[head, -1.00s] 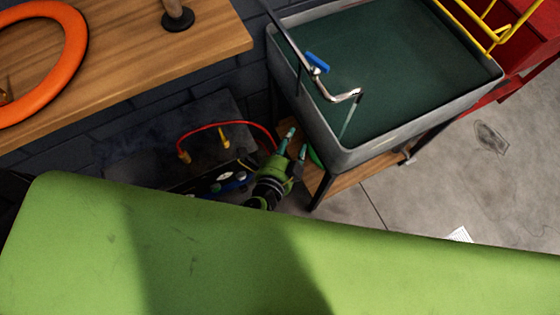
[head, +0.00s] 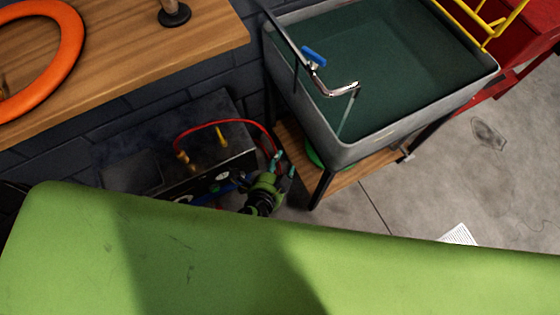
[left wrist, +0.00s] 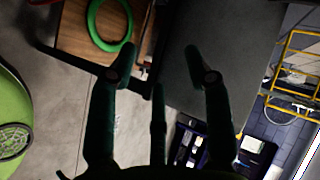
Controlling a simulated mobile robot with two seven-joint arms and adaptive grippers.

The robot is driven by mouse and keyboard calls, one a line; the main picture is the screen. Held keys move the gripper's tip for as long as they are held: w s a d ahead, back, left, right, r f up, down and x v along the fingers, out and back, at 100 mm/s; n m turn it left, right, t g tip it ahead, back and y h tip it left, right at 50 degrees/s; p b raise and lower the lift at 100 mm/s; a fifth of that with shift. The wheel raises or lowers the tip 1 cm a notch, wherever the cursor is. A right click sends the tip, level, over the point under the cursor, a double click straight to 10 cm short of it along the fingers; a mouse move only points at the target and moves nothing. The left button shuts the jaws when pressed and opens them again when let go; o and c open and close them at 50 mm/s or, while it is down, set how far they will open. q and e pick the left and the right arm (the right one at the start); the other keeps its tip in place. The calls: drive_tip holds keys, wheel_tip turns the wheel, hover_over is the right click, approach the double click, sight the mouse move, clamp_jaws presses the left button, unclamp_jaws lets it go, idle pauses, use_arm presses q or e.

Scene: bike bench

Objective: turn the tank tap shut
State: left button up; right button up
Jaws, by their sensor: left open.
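The tank tap (head: 330,82) is a chrome spout with a blue lever (head: 314,56), mounted at the left side of the grey tank (head: 425,110). A thin stream of water (head: 347,113) falls from the spout into the dark green water. My left gripper (head: 282,166) is below and left of the tank in the head view, well apart from the tap. In the left wrist view its fingers (left wrist: 158,62) are spread with nothing between them, and the tank's dark outer side (left wrist: 215,30) lies beyond. The tap is not visible there. My right gripper is not in view.
A green ring (left wrist: 109,22) lies on the wooden shelf (head: 350,180) under the tank. A dark box with a red hose (head: 225,123) stands left of my gripper. A wooden bench (head: 110,50) is upper left, and a yellow rack (head: 490,20) is at the right.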

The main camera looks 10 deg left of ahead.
use_arm(q)
drive_tip(key=m+t+h+p, duration=0.1)
drive_tip(key=m+t+h, duration=0.2)
drive_tip(key=m+h, duration=0.55)
approach(311, 60)
drive_tip(key=x, duration=0.4)
drive_tip(key=shift+d+r+y+p, duration=0.3)
drive_tip(key=shift+y, duration=0.05)
drive_tip(key=p+x, duration=0.1)
drive_tip(key=x, duration=0.5)
drive_tip(key=shift+w+f, duration=0.1)
drive_tip(key=shift+w, duration=0.05)
clamp_jaws()
